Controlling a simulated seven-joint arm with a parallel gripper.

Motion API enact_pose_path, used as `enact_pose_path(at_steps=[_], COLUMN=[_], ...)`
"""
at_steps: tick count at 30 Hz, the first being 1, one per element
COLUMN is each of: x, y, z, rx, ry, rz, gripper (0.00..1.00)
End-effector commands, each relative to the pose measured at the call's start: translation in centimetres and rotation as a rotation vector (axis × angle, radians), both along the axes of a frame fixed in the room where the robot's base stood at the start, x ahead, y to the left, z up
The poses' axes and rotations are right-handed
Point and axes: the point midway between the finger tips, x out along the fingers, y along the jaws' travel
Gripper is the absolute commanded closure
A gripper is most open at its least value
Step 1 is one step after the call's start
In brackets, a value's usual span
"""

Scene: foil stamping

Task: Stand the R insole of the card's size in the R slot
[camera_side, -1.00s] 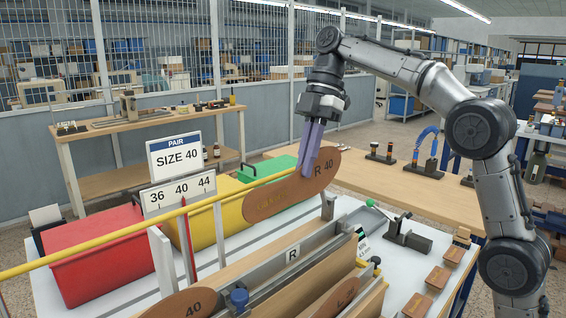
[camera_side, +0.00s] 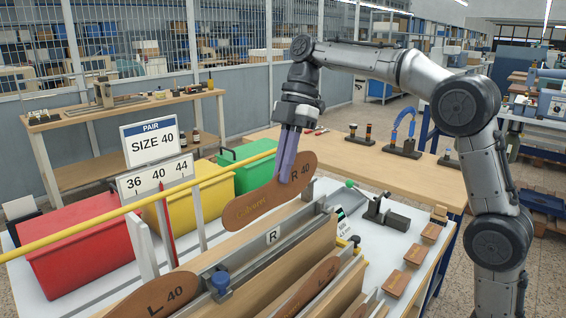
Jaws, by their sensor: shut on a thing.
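The card (camera_side: 151,138) reads PAIR, SIZE 40. My gripper (camera_side: 287,179) is shut on a brown insole (camera_side: 262,205) marked R 40, near its marked end. The insole is on edge, long side along the slot, its left end tilted lower. It is over the grey rail with the R label (camera_side: 272,235), which marks the R slot. Its lower edge is close to the rail's top; I cannot tell whether it has entered the slot. An insole marked L 40 (camera_side: 160,297) stands at the bottom left.
Another L insole (camera_side: 308,288) stands in the front rack, its size unclear. Red (camera_side: 80,245), yellow (camera_side: 205,205) and green (camera_side: 245,165) bins stand behind. A yellow bar (camera_side: 110,222) crosses in front of them. A size scale (camera_side: 157,178) has a red pointer by 40. Several brown blocks (camera_side: 414,256) lie right.

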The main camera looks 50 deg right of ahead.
Motion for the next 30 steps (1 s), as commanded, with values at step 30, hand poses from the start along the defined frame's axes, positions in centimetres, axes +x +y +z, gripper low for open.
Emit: enact_pose_path(at_steps=[30], x=[0.0], y=[0.0], z=[-8.2], rx=[0.000], ry=[0.000], rz=[-0.001], gripper=[1.00])
